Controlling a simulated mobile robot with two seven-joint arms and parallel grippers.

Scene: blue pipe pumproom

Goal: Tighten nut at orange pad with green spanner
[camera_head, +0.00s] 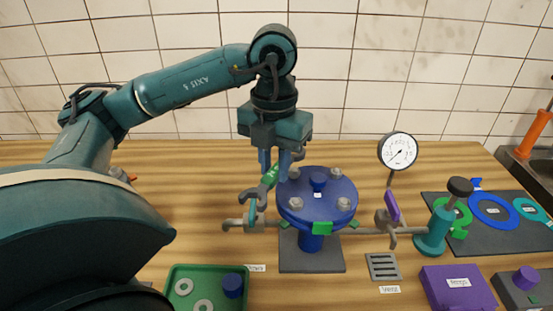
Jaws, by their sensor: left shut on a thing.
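The blue round flange (318,190) stands on a blue post over a grey base plate (311,258). Several grey nuts sit around its top, including a front left nut (295,205) and a front right nut (343,204). My left gripper (273,165) points down at the flange's left edge, shut on the green spanner (268,181). The spanner slants down to the left, its lower end outside the flange rim and apart from the front left nut. Green pads (322,228) show at the front rim. I make out no orange pad; the back left rim is partly hidden. My right gripper is not in view.
A pressure gauge (397,151) and a teal valve (433,232) stand right of the flange on a grey pipe. A green tray (207,270) with washers is front left. A purple box (458,288) and a dark mat (487,240) lie right.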

